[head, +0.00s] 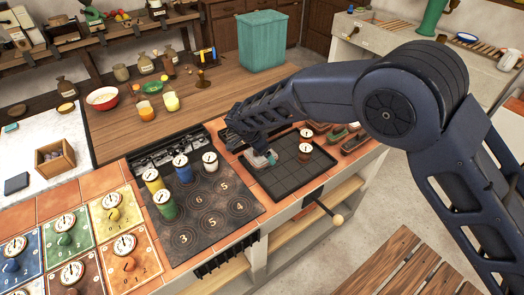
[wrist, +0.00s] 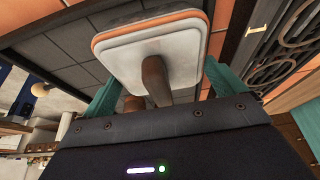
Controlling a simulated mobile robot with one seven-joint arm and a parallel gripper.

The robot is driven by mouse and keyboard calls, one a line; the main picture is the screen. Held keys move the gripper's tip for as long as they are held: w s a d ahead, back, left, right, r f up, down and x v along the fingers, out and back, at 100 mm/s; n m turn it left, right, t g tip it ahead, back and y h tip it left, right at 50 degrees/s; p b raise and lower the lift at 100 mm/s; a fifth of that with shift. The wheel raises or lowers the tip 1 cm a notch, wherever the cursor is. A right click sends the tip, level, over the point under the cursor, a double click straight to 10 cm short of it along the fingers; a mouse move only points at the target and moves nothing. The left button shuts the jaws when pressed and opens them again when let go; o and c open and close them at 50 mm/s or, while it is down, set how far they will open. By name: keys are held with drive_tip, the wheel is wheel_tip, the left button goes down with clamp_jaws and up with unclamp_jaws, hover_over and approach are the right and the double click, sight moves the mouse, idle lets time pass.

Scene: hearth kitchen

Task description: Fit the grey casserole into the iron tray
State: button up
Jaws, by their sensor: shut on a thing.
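The grey casserole (head: 262,160) is a pale rounded block, at the left end of the iron tray in the head view. In the wrist view the casserole (wrist: 130,55) shows a whitish top with an orange rim and a brown knob. My gripper (head: 256,150) is shut on it, with teal fingers (wrist: 163,88) on either side of the knob. The iron tray (head: 286,182) is dark with a square grid; part of it shows in the wrist view (wrist: 62,50). The arm hides part of the tray's far side. I cannot tell whether the casserole touches the tray floor.
A dark hob (head: 205,205) with several coloured canisters (head: 165,203) is to the left. The tray's front half is clear.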

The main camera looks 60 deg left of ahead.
sight(252, 157)
drive_tip(key=shift+f, duration=0.1)
drive_tip(key=o, duration=0.9)
drive_tip(key=v, duration=1.2)
